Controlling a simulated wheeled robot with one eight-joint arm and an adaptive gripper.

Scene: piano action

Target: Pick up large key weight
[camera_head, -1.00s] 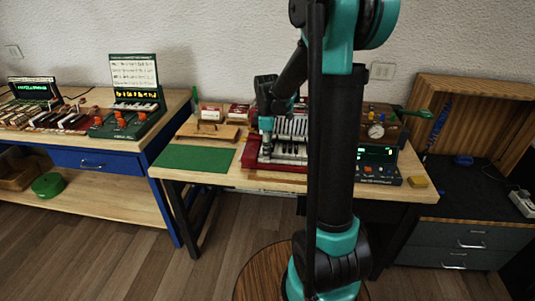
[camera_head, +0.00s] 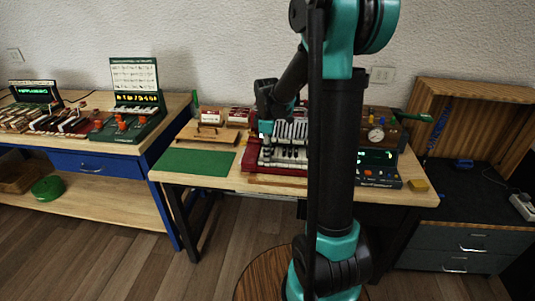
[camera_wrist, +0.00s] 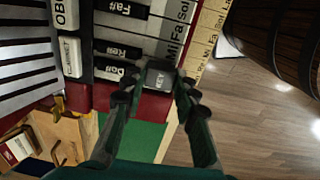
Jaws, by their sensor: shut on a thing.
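The large key weight (camera_wrist: 159,79) is a dark grey block with a lighter top marked "KEY". In the wrist view it sits between the two fingertips of my gripper (camera_wrist: 157,92), which is shut on it. It is at the edge of the piano keyboard (camera_wrist: 150,25), by the black keys and the red base. I cannot tell if it still touches what is under it. In the head view my gripper (camera_head: 266,146) is over the left part of the piano model (camera_head: 290,150); the weight is too small to make out there.
A green mat (camera_head: 198,161) lies left of the piano model. A wooden tray (camera_head: 208,133) stands behind the mat. A panel with a gauge (camera_head: 376,134) and a yellow block (camera_head: 418,186) are on the right. A round wooden stool (camera_head: 262,270) stands in front.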

